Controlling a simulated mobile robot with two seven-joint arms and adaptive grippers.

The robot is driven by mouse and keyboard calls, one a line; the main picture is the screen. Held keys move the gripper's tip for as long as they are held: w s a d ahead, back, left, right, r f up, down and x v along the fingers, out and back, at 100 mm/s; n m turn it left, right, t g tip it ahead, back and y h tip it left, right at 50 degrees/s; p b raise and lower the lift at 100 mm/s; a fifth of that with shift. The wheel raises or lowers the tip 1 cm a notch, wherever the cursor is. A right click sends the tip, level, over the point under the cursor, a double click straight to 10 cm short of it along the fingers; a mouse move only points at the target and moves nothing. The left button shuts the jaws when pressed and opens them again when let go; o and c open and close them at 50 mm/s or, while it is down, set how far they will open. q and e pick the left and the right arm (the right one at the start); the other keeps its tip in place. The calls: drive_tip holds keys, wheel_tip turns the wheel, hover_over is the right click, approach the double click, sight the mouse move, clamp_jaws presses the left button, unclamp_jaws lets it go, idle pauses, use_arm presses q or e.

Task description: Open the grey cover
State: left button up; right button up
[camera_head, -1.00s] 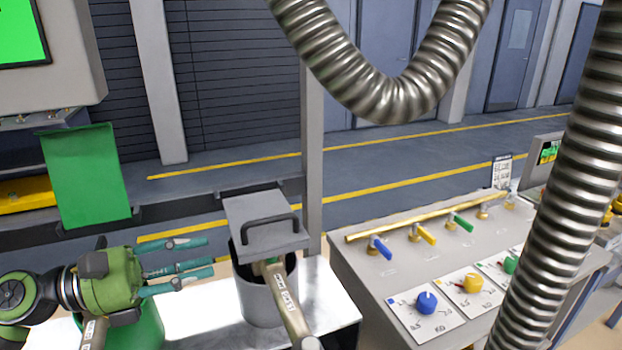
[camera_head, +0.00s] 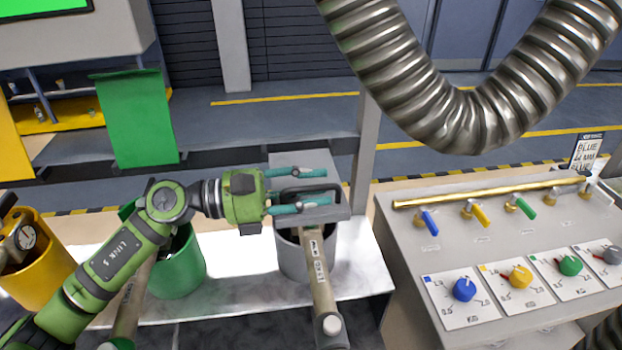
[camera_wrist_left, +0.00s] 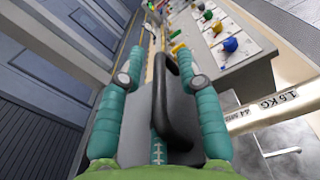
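The grey cover (camera_head: 300,158) lies over the grey bin (camera_head: 292,260), with a black handle on its top. My left gripper (camera_head: 318,189) is at the handle in the head view, its teal fingers hiding part of the cover. In the left wrist view the black handle (camera_wrist_left: 172,105) stands between the spread fingers, nearer the right one, with a visible gap on the left. The left gripper is open around the handle. My right gripper is not in view.
A shaft (camera_head: 317,270) leans out of the grey bin's front. A green bin (camera_head: 182,265) and yellow bin (camera_head: 42,275) stand to the left; a green panel (camera_head: 138,120) is upright behind. A ribbed hose (camera_head: 440,110) hangs at the right, above a valve panel (camera_head: 410,240).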

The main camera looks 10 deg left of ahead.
use_arm(q)
clamp_jaws()
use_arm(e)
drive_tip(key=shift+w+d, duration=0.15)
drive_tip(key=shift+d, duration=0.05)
use_arm(q)
drive_tip(key=shift+r, duration=0.1)
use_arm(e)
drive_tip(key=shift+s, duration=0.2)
